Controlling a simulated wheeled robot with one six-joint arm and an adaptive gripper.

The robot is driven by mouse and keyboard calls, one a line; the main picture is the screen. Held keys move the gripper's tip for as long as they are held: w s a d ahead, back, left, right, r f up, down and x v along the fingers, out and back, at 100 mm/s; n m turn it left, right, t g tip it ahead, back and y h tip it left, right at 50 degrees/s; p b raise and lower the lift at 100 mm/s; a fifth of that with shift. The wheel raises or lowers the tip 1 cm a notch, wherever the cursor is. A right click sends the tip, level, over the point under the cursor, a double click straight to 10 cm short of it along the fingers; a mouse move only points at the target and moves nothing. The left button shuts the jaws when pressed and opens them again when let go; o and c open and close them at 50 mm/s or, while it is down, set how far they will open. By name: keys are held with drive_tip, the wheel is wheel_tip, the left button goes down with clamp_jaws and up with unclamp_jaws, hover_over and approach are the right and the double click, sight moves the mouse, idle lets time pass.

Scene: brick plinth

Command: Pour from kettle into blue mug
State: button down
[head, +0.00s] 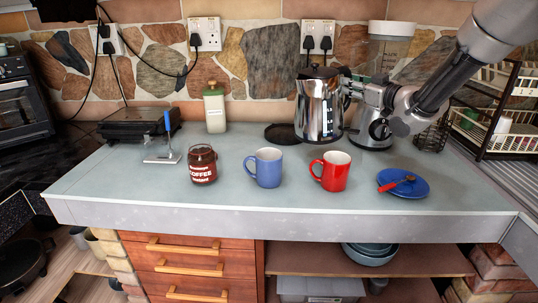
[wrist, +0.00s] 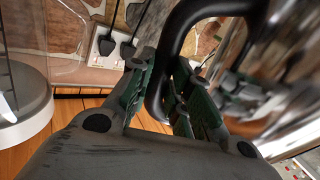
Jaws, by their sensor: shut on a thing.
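The shiny metal kettle (head: 318,108) is held upright, seemingly lifted, towards the back of the counter. My gripper (head: 354,88) comes in from the right and is shut on the kettle's black handle. In the wrist view the handle (wrist: 170,70) passes between the green-padded fingers (wrist: 160,92), with the kettle's reflective body (wrist: 270,75) at the right. The blue mug (head: 268,168) stands upright on the counter, in front and to the left of the kettle, its handle to the left. The inside bottom of the mug is hidden.
A red mug (head: 334,172) stands just right of the blue one. A coffee jar (head: 202,165) stands to its left. A black kettle base (head: 281,134) lies behind. A blue lid-like disc with a red-handled item (head: 404,184) lies at right. A blender (head: 378,120) stands behind my gripper.

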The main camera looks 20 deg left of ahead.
sight(316, 81)
drive_tip(key=shift+s+a+r+n, duration=0.6)
drive_tip(key=shift+s+a+n, duration=0.15)
drive_tip(key=shift+n, duration=0.35)
drive_tip(key=shift+s+a+r+n, duration=0.55)
drive_tip(key=shift+s+a+n, duration=0.15)
drive_tip(key=shift+n, duration=0.4)
drive_tip(key=shift+s+a+r+n, duration=0.35)
drive_tip(key=shift+s+a+n, duration=0.1)
drive_tip(key=shift+s, duration=0.1)
drive_tip(key=shift+s+a+r+n, duration=0.35)
drive_tip(key=shift+s+n, duration=0.1)
drive_tip(key=shift+s, duration=0.05)
drive_tip(key=shift+s+a+f+n, duration=0.25)
drive_tip(key=shift+s+a+n, duration=0.6)
drive_tip(key=shift+n, duration=0.45)
drive_tip(key=shift+s+a+r+n+p, duration=0.1)
drive_tip(key=shift+s+a+n+p, duration=0.1)
drive_tip(key=shift+s+n+p, duration=0.15)
drive_tip(key=shift+s+a+f+n+p, duration=0.65)
drive_tip(key=shift+s+a+n, duration=0.1)
drive_tip(key=shift+n, duration=0.1)
drive_tip(key=shift+s+a+r+n, duration=0.2)
drive_tip(key=shift+s+a+n, duration=0.6)
drive_tip(key=shift+s, duration=0.1)
idle(1.4)
